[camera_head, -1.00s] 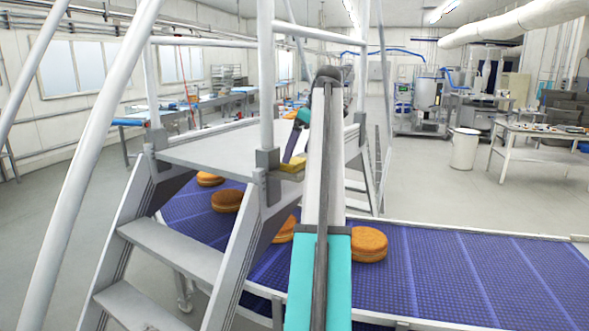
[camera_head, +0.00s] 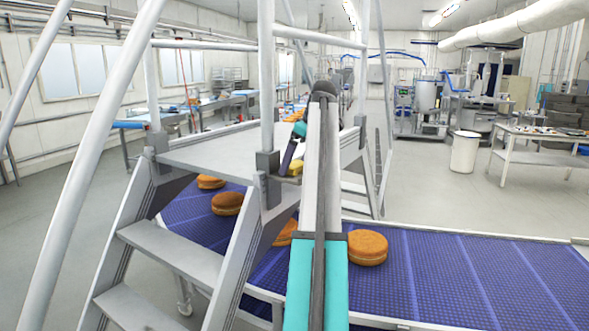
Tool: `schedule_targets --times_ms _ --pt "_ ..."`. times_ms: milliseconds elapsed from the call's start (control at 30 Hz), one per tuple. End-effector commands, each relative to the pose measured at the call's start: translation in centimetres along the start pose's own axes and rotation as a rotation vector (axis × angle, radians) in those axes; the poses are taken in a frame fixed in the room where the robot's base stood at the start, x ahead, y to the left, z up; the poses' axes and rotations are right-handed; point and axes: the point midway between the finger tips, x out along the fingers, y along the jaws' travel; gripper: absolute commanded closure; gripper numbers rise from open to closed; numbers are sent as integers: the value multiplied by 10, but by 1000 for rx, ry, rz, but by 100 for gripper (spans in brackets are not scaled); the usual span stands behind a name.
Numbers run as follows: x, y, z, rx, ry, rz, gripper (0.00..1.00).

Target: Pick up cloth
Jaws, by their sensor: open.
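A yellow cloth (camera_head: 296,167) lies at the right edge of the grey step platform (camera_head: 215,155), just left of my arm. Only a small part of it shows, and my arm covers its right side. My gripper (camera_head: 289,168) is open at the cloth, its dark end pointing down beside the cloth's left side. The fingertips are small and partly hidden, so I cannot tell whether they touch the cloth.
White rails (camera_head: 266,80) and posts rise around the platform, with steps (camera_head: 165,250) at the front left. A purple conveyor belt (camera_head: 470,270) with several orange-brown rounds (camera_head: 367,248) runs underneath. A white bin (camera_head: 465,152) and a table (camera_head: 545,135) stand at the right.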

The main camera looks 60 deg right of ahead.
Motion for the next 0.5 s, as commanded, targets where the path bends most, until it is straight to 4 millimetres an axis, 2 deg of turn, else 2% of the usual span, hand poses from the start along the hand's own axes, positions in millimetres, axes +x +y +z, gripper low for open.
schedule_targets --times_ms 67,300,500 --pt "0 0 0 0 0 0 6" --pt "0 0 0 0 0 0 47" --pt "0 0 0 0 0 0 48"
